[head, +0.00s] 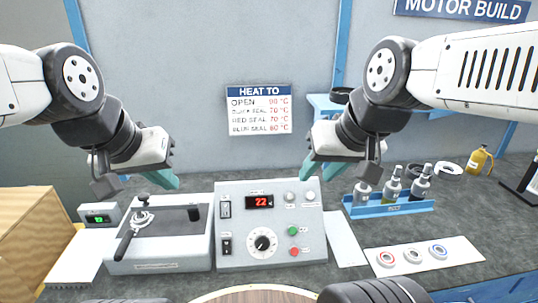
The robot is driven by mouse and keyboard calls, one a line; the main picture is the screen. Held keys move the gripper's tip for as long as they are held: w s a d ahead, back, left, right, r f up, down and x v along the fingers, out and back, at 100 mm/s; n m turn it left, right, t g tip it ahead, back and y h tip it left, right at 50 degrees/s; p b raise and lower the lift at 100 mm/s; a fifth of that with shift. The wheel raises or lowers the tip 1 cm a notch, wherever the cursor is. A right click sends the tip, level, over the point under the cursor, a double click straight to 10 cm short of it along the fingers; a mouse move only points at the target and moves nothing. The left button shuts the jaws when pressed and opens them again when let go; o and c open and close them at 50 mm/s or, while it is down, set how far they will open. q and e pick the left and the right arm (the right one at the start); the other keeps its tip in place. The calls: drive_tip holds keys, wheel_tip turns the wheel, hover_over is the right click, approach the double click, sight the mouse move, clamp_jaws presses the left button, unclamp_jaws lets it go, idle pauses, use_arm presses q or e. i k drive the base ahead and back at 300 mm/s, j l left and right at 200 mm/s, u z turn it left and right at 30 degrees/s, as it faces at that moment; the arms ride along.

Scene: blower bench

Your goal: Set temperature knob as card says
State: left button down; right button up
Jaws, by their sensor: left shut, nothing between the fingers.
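The heater's grey control panel (270,220) stands at the centre of the bench. The "HEAT TO" card (259,110) hangs on the wall: OPEN 90 °C, RED SEAL 70 °C and BLUE SEAL 60 °C; the second row is blurred. My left gripper (166,181) is shut and empty above the lever unit. My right gripper (313,172) hovers above the panel's right side, apart from it; its opening is unclear.
A lever unit (160,252) stands left of the panel, a cardboard-coloured box (30,235) at far left. A blue rack (395,208) with bottles stands right. Red- and blue-marked rings lie on a white sheet (455,258). Space before the knob is clear.

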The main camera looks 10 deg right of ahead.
sight(261, 242)
drive_tip(key=k+j, duration=0.85)
drive_tip(key=i+z, duration=0.05)
